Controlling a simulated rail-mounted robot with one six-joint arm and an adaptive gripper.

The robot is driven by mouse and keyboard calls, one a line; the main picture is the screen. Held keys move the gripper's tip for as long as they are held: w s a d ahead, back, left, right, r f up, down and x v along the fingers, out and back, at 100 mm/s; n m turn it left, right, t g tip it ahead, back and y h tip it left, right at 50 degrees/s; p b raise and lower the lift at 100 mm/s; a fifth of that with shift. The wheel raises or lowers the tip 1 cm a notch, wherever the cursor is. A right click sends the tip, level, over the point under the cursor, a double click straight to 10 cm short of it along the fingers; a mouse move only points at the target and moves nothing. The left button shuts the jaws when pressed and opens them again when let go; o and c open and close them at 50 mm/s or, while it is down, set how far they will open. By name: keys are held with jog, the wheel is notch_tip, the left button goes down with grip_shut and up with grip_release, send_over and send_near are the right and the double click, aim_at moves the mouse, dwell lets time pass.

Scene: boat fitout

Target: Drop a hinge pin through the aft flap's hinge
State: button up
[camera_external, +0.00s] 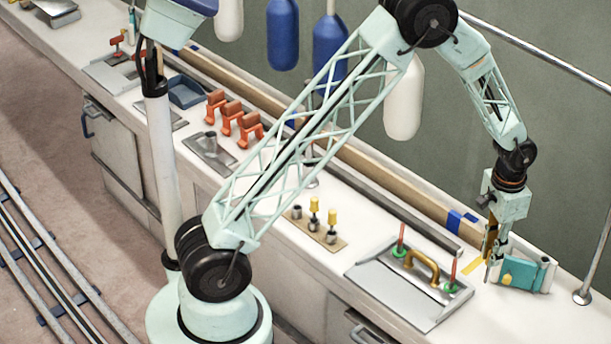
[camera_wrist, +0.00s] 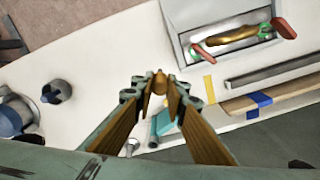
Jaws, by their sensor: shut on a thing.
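My gripper (camera_external: 490,256) points down at the right end of the bench, beside a teal flap (camera_external: 522,272) with a yellow knob and a pale barrel along its right edge. In the wrist view, my gripper's fingertips (camera_wrist: 159,86) close on a small yellowish-brown thing, apparently a hinge pin's head, mostly hidden by the fingers. The flap (camera_wrist: 167,122) shows partly behind the fingers there. I cannot tell whether the pin touches the hinge. Two yellow-topped hinge pins (camera_external: 315,212) stand in a tan holder (camera_external: 338,243); its leftmost socket shows no yellow top.
A grey hatch panel (camera_external: 400,290) with a brass handle (camera_external: 422,263) and two red levers on green bases lies left of my gripper. A steel rail post (camera_external: 582,297) stands to the right. Orange clamps (camera_external: 230,118) are farther along the bench. White and blue fenders hang behind.

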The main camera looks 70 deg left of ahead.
jog(key=w+r+m+p, duration=0.3)
jog(key=w+m+p, duration=0.9)
jog(key=w+m, duration=0.5)
jog(key=shift+w, duration=1.7)
jog(key=shift+f, duration=0.35)
notch_tip(320, 180, down, 8)
jog(key=b, duration=0.3)
jog(key=shift+r, duration=0.15)
dwell(0.3)
jog(key=shift+f, duration=0.2)
dwell(0.4)
jog(key=o, duration=0.9)
